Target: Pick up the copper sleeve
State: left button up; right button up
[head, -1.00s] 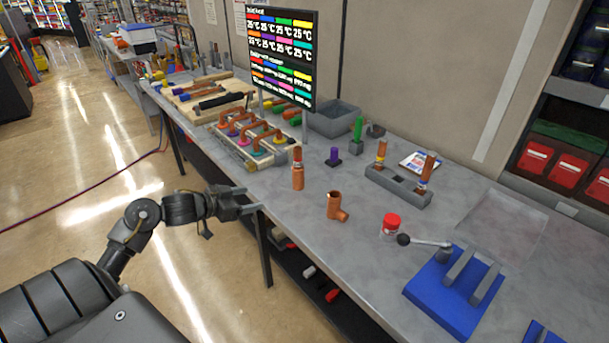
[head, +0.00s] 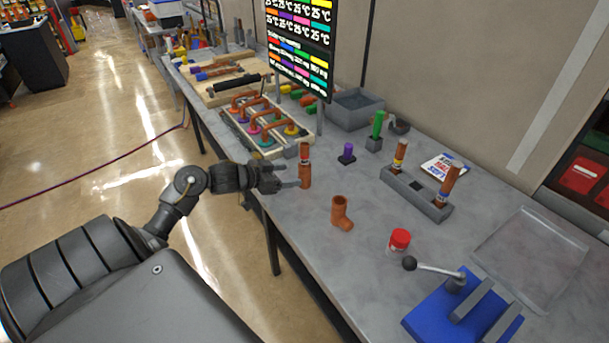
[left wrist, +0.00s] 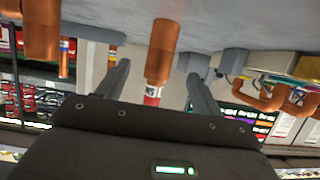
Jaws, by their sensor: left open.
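The upright copper piece that I take as the copper sleeve (head: 305,177) stands on the grey bench near its front edge. A narrower tube with a red band rises from its top. My left gripper (head: 291,177) is open just left of the piece, its fingertips pointing at it. In the left wrist view, which looks upside down, the copper sleeve (left wrist: 163,48) shows between the two open fingers of my left gripper (left wrist: 158,80). I cannot tell whether either finger touches it. My right gripper is not in view.
A copper elbow (head: 341,213) and a red-capped jar (head: 399,241) stand to the right. A grey rack (head: 418,195) holds two copper tubes behind them. A blue fixture (head: 460,312) with a lever is at the front right. A pipe manifold (head: 262,122) lies behind the gripper.

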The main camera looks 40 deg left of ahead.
aim_at(298, 173)
pick_arm(q)
jog(key=shift+x, duration=0.8)
jog(key=shift+w+f, duration=0.15)
jog(key=shift+w, duration=0.25)
jog(key=shift+w+d+p, duration=0.1)
jog(key=shift+w+p, duration=0.1)
jog(key=shift+p, duration=0.1)
jog(key=p+x, duration=0.1)
jog(key=x, duration=0.3)
jog(key=shift+w+d+f, duration=0.1)
jog(key=shift+w+f, duration=0.05)
jog(key=shift+w, duration=0.15)
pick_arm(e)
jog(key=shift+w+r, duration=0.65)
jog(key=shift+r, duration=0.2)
pick_arm(q)
jog(key=c, duration=1.2)
